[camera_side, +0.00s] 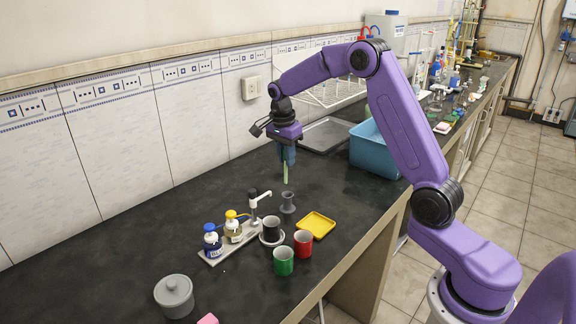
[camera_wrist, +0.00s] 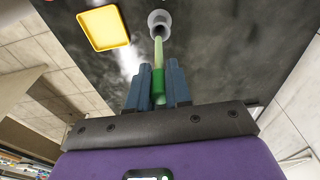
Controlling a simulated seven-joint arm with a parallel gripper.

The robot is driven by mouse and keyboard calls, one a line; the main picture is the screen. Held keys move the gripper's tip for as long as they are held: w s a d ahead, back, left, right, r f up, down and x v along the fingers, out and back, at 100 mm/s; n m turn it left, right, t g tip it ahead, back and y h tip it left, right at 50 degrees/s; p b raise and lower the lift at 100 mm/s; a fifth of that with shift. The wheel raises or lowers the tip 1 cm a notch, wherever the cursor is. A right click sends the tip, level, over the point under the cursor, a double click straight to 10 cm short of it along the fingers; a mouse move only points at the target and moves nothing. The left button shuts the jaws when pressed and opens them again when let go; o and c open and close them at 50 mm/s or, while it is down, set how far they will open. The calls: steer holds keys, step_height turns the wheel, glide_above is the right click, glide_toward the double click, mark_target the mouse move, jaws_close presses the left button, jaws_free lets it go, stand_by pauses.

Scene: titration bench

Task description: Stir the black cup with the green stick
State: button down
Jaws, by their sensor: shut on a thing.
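My gripper (camera_side: 287,158) is shut on the green stick (camera_side: 285,174). The stick hangs upright above the dark counter, just over or behind the small grey holder (camera_side: 288,203). In the wrist view the stick (camera_wrist: 158,62) sits between the blue fingers of the gripper (camera_wrist: 157,84), and its far end overlaps the opening of the grey holder (camera_wrist: 161,20). I cannot tell from this whether the tip is clear of the holder. The black cup (camera_side: 271,228) stands upright on a white round plate (camera_side: 277,239), in front and left of the gripper.
A red cup (camera_side: 303,243) and a green cup (camera_side: 284,261) stand close to the black cup. A yellow tray (camera_side: 317,225) lies to its right. A rack with blue and yellow bottles (camera_side: 231,243) stands left. A grey lidded pot (camera_side: 174,296) and a blue basin (camera_side: 372,150) are farther off.

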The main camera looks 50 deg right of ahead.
steer(key=s+a+r, duration=0.2)
steer(key=s+a, duration=0.3)
steer(key=a, duration=0.7)
step_height(320, 180, down, 11)
steer(key=shift+s, duration=0.15)
stand_by(0.6)
steer(key=shift+f, duration=0.1)
steer(key=shift+d, duration=0.15)
